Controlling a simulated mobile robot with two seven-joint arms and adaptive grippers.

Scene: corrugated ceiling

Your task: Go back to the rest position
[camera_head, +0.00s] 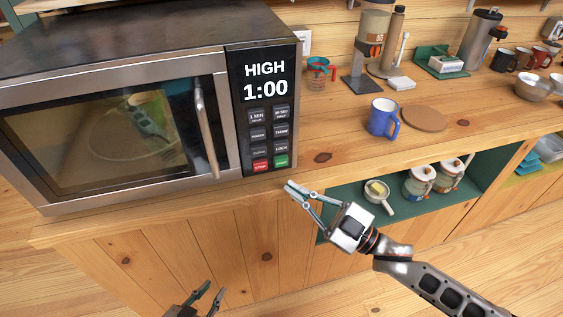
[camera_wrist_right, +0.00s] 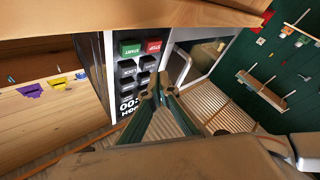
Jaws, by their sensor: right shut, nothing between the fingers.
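My right gripper (camera_head: 291,189) is shut and empty in the head view, at the counter's front edge, just below and right of the microwave's (camera_head: 140,58) button panel. In the right wrist view its fingertips (camera_wrist_right: 160,84) meet in front of the panel (camera_wrist_right: 130,75), which looks upside down there. My left gripper (camera_head: 212,292) shows only in part at the bottom edge of the head view. Its two fingers are apart with nothing visible between them. The microwave door is closed, and the display reads HIGH 1:00. Shapes show dimly in the door glass.
A blue mug (camera_head: 383,118) stands beside a round wooden board (camera_head: 424,118) on the counter. A red-and-blue cup (camera_head: 318,73) and a coffee maker (camera_head: 367,45) stand behind. A small pan (camera_head: 377,197) and lidded jars (camera_head: 419,182) sit on the green shelf below.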

